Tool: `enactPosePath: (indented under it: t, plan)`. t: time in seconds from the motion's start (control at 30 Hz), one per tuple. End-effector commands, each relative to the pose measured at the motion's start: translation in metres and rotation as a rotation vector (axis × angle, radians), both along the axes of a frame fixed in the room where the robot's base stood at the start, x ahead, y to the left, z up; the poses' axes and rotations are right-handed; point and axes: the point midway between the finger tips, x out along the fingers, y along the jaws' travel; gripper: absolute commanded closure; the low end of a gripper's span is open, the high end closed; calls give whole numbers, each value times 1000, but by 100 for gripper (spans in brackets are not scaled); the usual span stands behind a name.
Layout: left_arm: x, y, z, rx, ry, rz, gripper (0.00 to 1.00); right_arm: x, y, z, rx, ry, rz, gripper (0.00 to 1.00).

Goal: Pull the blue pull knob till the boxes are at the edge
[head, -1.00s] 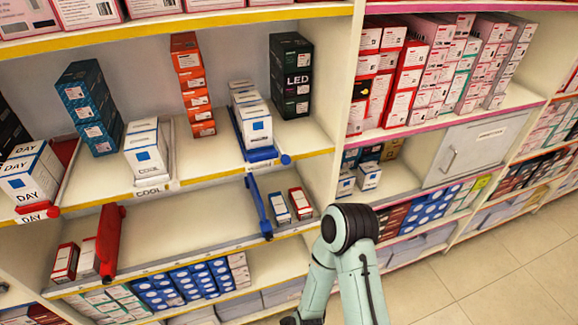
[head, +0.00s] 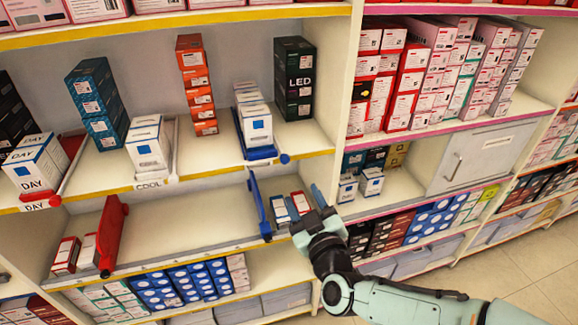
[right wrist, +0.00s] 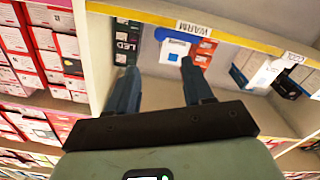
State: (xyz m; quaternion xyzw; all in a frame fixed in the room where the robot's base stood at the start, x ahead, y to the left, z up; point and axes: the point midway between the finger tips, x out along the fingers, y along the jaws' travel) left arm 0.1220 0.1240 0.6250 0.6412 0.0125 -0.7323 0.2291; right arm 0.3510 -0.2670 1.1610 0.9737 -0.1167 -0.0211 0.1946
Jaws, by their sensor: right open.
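A blue sliding divider (head: 258,205) with a round blue knob (head: 267,238) at its front end stands on the lower shelf. Small boxes (head: 278,211) stand to its right, partly hidden by my right gripper. Another blue tray (head: 262,154) with a blue knob (head: 285,158) holds white boxes (head: 255,123) on the shelf above. My right gripper (head: 304,200) is open in front of the small boxes, right of the lower blue knob. In the right wrist view its fingers are apart with nothing gripped. A white box with a blue square (right wrist: 174,48) shows beyond them. My left gripper is not in view.
A red divider (head: 112,232) stands at the left of the lower shelf, with boxes (head: 66,255) beside it. A white upright panel (head: 340,110) separates this bay from the right one. The lower shelf's middle (head: 185,225) is bare.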

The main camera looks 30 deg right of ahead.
Motion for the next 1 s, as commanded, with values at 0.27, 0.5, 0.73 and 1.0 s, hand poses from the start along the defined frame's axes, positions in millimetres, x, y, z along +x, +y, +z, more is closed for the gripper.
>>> enactPosePath:
  t: [0.27,0.5,0.73,1.0]
  plan:
    - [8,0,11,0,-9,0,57,52,-11,0,0,4,3,49]
    - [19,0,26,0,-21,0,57,98,-22,2,0,2,2,49]
    - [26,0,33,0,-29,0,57,121,-29,1,1,1,1,49]
    - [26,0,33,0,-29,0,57,125,-30,-1,3,2,2,49]
